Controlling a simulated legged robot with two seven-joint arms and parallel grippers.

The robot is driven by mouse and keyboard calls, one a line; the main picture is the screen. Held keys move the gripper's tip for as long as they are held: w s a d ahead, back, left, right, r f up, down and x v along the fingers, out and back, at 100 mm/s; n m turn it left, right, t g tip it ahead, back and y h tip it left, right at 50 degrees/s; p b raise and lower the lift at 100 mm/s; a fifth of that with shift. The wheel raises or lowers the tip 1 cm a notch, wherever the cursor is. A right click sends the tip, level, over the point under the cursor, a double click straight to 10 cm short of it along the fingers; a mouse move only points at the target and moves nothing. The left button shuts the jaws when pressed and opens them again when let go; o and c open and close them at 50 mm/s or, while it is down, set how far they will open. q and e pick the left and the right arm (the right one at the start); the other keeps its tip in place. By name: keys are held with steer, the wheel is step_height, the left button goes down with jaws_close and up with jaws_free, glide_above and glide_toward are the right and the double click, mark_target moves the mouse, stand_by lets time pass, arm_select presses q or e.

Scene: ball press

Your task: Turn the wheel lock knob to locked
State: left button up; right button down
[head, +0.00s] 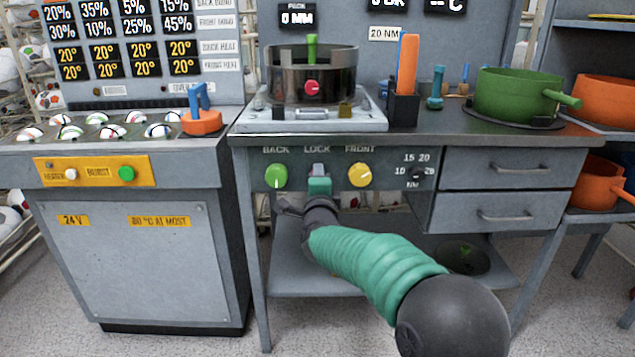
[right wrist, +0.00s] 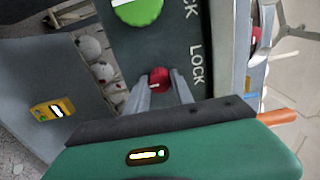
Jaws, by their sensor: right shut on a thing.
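The wheel lock knob (right wrist: 160,78) is small and red, beside the LOCK lettering in the right wrist view. My right gripper (right wrist: 162,90) is shut on it, with one finger on each side. A small pale mark shows on the knob, but I cannot tell which setting it points to. In the head view my right gripper (head: 318,174) is at the panel under the LOCK label and hides the knob. The panel (head: 338,180) is on the front of the table. My left gripper is not in view.
A green BACK knob (head: 276,176) and a yellow FRONT knob (head: 360,175) flank my gripper closely. Above stands a drum (head: 290,80) with a red knob (head: 312,87). Drawers (head: 508,168) are to the right, a grey cabinet (head: 130,260) to the left.

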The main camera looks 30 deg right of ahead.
steer(key=shift+s+d+f, duration=0.1)
steer(key=shift+f, duration=0.25)
steer(key=c, duration=1.5)
jaws_free()
steer(key=o, duration=0.4)
steer(key=shift+r, duration=0.15)
steer(key=p+v, duration=0.5)
steer(key=v, duration=1.1)
steer(key=shift+s, duration=0.4)
